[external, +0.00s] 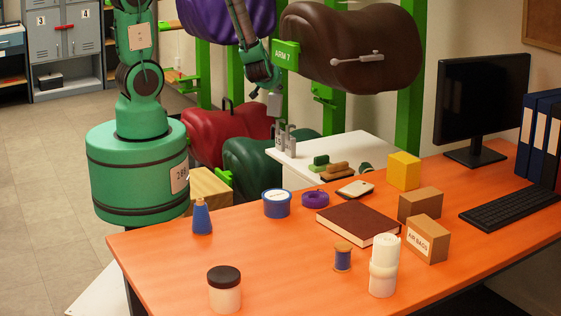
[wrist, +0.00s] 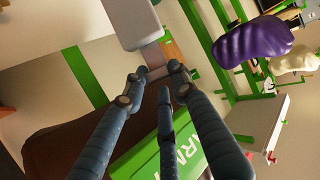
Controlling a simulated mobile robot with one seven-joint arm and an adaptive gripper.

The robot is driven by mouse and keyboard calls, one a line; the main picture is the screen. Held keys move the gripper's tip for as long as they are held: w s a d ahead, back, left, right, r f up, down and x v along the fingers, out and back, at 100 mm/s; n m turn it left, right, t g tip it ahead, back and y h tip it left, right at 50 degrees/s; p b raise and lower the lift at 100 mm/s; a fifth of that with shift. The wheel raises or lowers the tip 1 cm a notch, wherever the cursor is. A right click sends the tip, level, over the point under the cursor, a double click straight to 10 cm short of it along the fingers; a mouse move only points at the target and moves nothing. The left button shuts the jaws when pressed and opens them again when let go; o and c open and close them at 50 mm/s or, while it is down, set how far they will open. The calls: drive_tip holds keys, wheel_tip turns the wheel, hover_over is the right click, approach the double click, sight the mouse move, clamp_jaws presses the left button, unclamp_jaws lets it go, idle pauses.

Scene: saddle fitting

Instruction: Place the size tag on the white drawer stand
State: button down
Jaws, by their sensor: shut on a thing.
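My gripper (external: 268,86) hangs from above, in front of the green rack and above the white drawer stand (external: 338,142). In the wrist view its dark fingers (wrist: 156,78) close on the narrow end of a light grey piece, which I take to be the size tag (wrist: 138,24). In the external view the tag (external: 274,104) hangs below the fingers, apart from the stand top. No lettering on it is readable. The stand's drawers are hidden behind the orange desk.
Small grey metal fittings (external: 286,140) and brush-like items (external: 330,168) stand on the drawer stand. A brown saddle (external: 350,45) and the green ARM 7 sign (external: 286,54) are close to my gripper. The orange desk (external: 270,245) holds many objects in front.

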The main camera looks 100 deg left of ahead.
drive_tip(key=shift+s+a, duration=0.45)
drive_tip(key=shift+s, duration=0.15)
wheel_tip(320, 180, down, 20)
drive_tip(key=shift+r, duration=0.25)
drive_tip(key=shift+r+n+p, duration=0.15)
drive_tip(key=shift+n+p, duration=0.15)
drive_tip(key=shift+p, duration=1.5)
drive_tip(key=w+a+f, duration=0.1)
drive_tip(key=w+a, duration=0.3)
drive_tip(key=a, duration=0.3)
drive_tip(key=w+a+b, duration=0.1)
drive_tip(key=w+a, duration=0.2)
drive_tip(key=a, duration=0.4)
drive_tip(key=shift+w+f+b, duration=0.3)
drive_tip(key=shift+w+f, duration=0.05)
